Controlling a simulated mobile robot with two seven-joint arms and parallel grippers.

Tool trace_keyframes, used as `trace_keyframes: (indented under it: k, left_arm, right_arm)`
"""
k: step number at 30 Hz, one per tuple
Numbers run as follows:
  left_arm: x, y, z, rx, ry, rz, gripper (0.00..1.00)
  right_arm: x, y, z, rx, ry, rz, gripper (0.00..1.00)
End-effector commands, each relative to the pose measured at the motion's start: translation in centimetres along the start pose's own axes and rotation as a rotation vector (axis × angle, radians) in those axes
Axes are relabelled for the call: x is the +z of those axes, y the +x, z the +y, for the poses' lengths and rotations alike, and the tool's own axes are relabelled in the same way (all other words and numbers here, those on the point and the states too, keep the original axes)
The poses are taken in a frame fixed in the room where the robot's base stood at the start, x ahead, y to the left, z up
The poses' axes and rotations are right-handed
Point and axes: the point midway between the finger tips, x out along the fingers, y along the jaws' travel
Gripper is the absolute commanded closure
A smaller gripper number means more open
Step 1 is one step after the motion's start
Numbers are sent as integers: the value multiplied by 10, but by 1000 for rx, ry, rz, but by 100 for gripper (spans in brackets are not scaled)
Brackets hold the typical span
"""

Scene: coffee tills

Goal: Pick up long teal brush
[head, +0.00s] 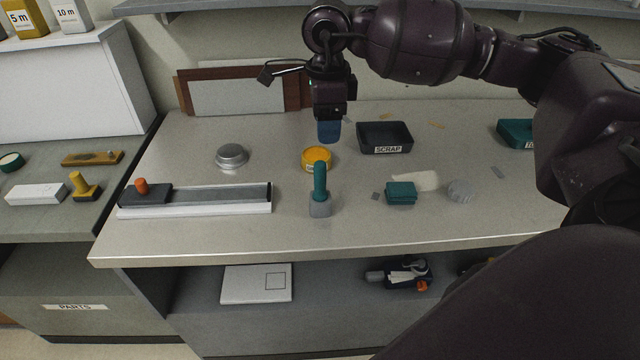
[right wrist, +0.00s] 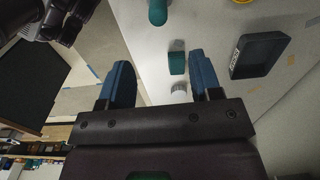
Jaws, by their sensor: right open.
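The long teal brush (head: 320,182) stands upright on the counter, with a tall teal handle and a grey bottom part. In the right wrist view a rounded teal end (right wrist: 157,12), likely its handle, shows at the top edge. My right gripper (head: 329,131) is above the counter behind the brush, near the yellow round tin, with blue fingers pointing down. In the right wrist view its fingers (right wrist: 160,75) are spread apart with nothing between them. It does not touch the brush. My left gripper is not seen.
A yellow tin (head: 316,153) stands close behind the brush. A black SCRAP tray (head: 385,146), a teal block (head: 401,196), a pale piece (head: 415,180) and a grey knob (head: 460,191) lie right. A long rail tool (head: 220,208) and a silver tin (head: 231,153) are left.

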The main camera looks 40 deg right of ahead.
Motion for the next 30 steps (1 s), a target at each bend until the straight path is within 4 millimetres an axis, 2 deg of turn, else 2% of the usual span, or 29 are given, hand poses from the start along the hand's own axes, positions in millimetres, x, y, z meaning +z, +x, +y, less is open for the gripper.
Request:
trace_keyframes:
  k: [7, 16, 24, 30]
  left_arm:
    - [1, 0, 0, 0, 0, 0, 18]
    - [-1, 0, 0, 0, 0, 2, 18]
    - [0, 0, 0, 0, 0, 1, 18]
    - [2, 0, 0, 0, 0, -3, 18]
  right_arm:
    - [1, 37, 1, 6, 0, -1, 42]
    - [5, 56, 1, 5, -1, -2, 42]
    - [12, 91, 1, 6, 0, -3, 42]
    - [12, 97, 1, 3, 0, -4, 42]
